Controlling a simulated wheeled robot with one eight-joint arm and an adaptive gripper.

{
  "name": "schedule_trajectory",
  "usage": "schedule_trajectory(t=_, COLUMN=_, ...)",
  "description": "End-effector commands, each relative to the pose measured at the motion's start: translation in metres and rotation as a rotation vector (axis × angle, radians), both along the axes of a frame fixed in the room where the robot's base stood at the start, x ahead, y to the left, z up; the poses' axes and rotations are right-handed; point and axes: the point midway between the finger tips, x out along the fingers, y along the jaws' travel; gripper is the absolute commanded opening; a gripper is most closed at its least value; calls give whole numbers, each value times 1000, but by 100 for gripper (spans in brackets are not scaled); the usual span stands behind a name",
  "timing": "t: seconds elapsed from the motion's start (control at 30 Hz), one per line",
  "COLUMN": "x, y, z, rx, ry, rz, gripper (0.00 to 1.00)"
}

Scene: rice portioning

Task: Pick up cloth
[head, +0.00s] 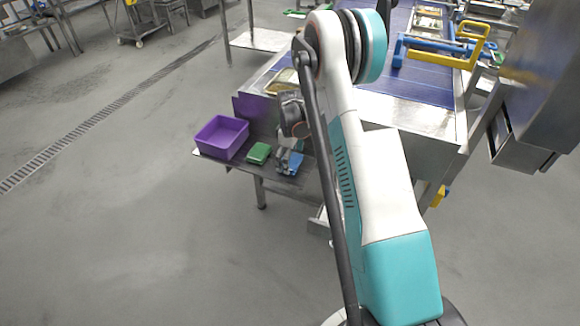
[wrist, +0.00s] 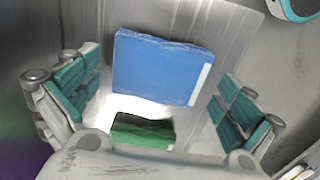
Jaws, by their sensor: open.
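A folded blue cloth (head: 291,165) lies on a small metal side shelf (head: 236,168). A folded green cloth (head: 259,153) lies to its left on the same shelf. My gripper (head: 286,155) points down over the blue cloth; the arm partly hides this area in the head view. In the wrist view the blue cloth (wrist: 160,68) shows between the two teal-padded fingers of my gripper (wrist: 158,72), which stand apart with visible gaps on both sides. The green cloth (wrist: 142,130) is partly hidden by the gripper's body. Nothing is held.
A purple bin (head: 221,138) stands at the left end of the shelf. A metal conveyor table (head: 400,115) with a blue belt is behind and to the right. Blue and yellow frames (head: 440,45) stand on it. Open grey floor (head: 130,230) lies left and in front.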

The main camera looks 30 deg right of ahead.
Motion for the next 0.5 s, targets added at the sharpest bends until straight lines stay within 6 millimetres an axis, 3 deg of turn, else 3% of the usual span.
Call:
schedule_trajectory(t=0.2, x=0, y=0, z=-1, rx=0, ry=0, rz=0, gripper=100)
schedule_trajectory(t=0.37, x=0, y=0, z=-1, rx=0, ry=0, rz=0, gripper=66)
schedule_trajectory(t=0.5, x=0, y=0, z=-1, rx=0, ry=0, rz=0, gripper=63)
